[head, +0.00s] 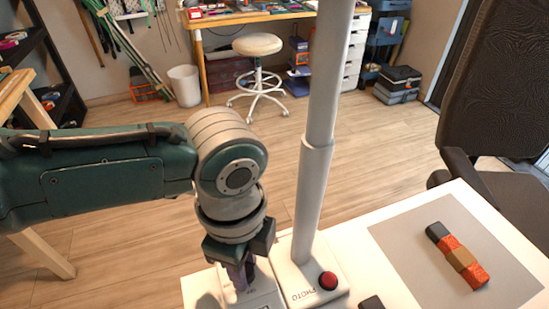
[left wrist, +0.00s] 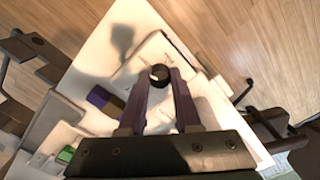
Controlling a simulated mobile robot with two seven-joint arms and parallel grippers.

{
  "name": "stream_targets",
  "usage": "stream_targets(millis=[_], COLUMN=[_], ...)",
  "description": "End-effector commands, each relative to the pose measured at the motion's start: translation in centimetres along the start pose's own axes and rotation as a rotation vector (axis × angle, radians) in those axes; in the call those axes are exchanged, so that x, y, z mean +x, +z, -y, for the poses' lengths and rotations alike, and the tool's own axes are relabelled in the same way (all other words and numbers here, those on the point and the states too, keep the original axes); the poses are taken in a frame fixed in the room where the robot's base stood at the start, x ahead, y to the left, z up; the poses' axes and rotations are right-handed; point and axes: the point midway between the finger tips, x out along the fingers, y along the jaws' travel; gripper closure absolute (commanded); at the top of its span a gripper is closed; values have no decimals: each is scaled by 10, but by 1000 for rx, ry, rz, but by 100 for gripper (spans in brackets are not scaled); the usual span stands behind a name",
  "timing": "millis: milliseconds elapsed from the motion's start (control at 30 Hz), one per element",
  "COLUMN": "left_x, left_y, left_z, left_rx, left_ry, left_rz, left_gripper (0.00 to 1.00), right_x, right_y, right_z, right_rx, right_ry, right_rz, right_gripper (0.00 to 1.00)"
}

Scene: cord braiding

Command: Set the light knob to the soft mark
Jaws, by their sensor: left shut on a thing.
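The light knob (left wrist: 159,72) is a small dark round knob on a pale box, seen in the left wrist view between my fingertips. My left gripper (left wrist: 160,80) is shut on it, one purple finger on each side. In the head view my left gripper (head: 243,278) points down at a white box (head: 264,301) with small lettering; its fingers hide the knob there. The soft mark and the knob's pointer cannot be made out. My right gripper does not show.
Right beside the box stands a white base with a red button (head: 327,281), marked PHOTO, and a tall grey post (head: 316,150). A grey mat (head: 405,235) holds a black, orange and tan piece (head: 460,257). A dark chair (head: 490,100) stands at the right.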

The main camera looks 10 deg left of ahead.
Motion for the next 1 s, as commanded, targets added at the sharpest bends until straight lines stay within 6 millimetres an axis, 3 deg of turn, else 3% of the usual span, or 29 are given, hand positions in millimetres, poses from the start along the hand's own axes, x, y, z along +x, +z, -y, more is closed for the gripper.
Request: stream_targets(millis=[300,833,867,1000], left_x=[-1,-1,-1,-1], left_y=[-1,-1,-1,-1], left_z=[0,0,0,0], left_rx=[119,141,141,141], left_ry=[0,0,0,0], left_rz=[-2,-3,-3,-2], left_gripper=[100,100,67,51], right_x=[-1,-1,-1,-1], right_y=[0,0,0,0], right_z=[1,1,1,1], right_rx=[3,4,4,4], right_ry=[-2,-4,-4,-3], right_rz=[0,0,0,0], right_gripper=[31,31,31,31])
